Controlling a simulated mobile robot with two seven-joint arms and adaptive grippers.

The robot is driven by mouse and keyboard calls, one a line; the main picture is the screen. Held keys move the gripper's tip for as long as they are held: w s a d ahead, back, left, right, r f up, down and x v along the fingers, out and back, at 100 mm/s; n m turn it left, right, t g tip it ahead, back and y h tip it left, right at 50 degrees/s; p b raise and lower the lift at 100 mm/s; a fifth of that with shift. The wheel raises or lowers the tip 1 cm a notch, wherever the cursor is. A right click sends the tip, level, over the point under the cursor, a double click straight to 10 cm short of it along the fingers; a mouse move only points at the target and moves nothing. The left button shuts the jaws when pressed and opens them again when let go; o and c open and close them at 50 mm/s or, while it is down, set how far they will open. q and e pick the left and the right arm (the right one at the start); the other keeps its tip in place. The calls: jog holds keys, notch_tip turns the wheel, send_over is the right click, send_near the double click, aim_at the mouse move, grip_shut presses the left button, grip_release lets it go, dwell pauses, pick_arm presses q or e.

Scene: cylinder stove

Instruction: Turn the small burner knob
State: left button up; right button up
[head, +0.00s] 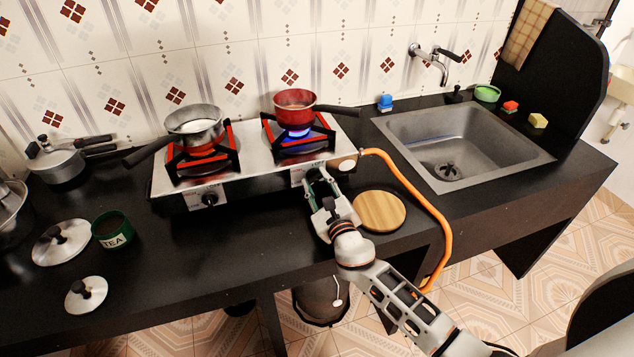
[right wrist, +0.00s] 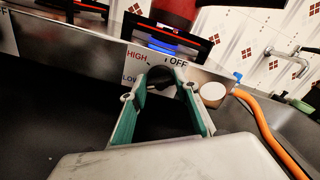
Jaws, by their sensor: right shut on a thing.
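The two-burner stove (head: 250,165) stands on the black counter. Its right burner (head: 297,145) has a blue flame, also seen in the right wrist view (right wrist: 163,46). The dark knob (right wrist: 160,78) for that burner is on the front panel, by the HIGH, LOW and OFF marks. My right gripper (head: 318,180) is at this knob. In the right wrist view its green-sided fingers (right wrist: 160,92) are closed around the knob from both sides and partly hide it. The left knob (head: 209,199) is free. My left gripper is not in view.
A red pot (head: 294,104) sits on the lit burner and a grey pan (head: 195,128) on the left one. An orange hose (head: 432,210) runs from the stove's right end. A round wooden board (head: 379,211) lies beside my right gripper.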

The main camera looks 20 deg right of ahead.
jog(key=shift+m, duration=0.3)
jog(key=m, duration=0.2)
jog(key=shift+m, duration=0.4)
jog(key=m+b, duration=0.1)
jog(key=m, duration=0.3)
jog(key=shift+d, duration=0.1)
jog(key=m, duration=0.4)
jog(key=m+b, duration=0.1)
jog(key=m, duration=0.2)
jog(key=shift+f+m, duration=0.1)
jog(key=shift+m, duration=0.3)
jog(key=m, duration=0.4)
jog(key=shift+d+m, duration=0.1)
jog(key=shift+m, duration=2.3)
